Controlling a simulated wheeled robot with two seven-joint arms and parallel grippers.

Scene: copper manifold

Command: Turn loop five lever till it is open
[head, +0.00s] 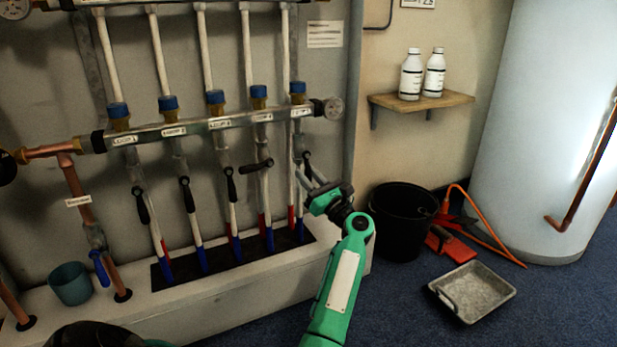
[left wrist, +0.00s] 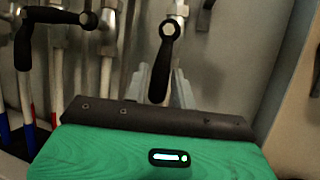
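The loop five lever (head: 307,161) is the rightmost black lever under the manifold bar (head: 190,126). It hangs down along its pipe, and in the left wrist view the lever (left wrist: 161,70) points down from its round pivot. My left gripper (head: 304,183) is just below and beside it. In the left wrist view the grey fingers of the gripper (left wrist: 160,88) stand apart, with the lever's lower end between them. I cannot tell whether either finger touches it. My right gripper is not in view.
The neighbouring loop four lever (head: 257,164) is turned sideways; levers further left hang down. A black bucket (head: 400,222), red tool (head: 450,243) and grey tray (head: 473,290) stand on the floor at right. A teal cup (head: 70,284) sits on the ledge.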

